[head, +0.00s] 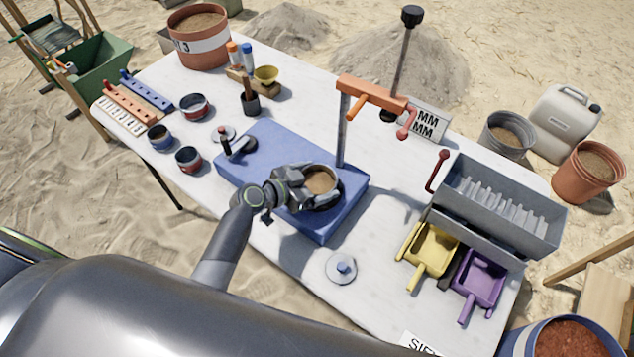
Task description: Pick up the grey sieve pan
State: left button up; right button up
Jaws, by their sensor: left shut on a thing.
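The grey sieve pan (334,196) is a round dark pan with brown sand in it, over the right part of the blue slab (255,150) on the white table. My left gripper (303,193) reaches in from the lower left and is shut on the pan's near-left side. The gripper hides that side of the rim. I cannot tell whether the pan touches the slab. My right gripper is not in view.
An upright post with an orange crossbar (370,93) stands just behind the pan. A grey riffle box (500,205) with yellow (432,250) and purple (480,281) scoop pans is at the right. A round lid (341,268) lies in front. Small bowls (188,159) stand at left.

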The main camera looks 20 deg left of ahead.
aim_at(315, 189)
pick_arm(q)
jog(key=shift+r, duration=0.15)
notch_tip(315, 189, up, 10)
dwell(0.4)
jog(key=shift+a, duration=0.1)
dwell(0.5)
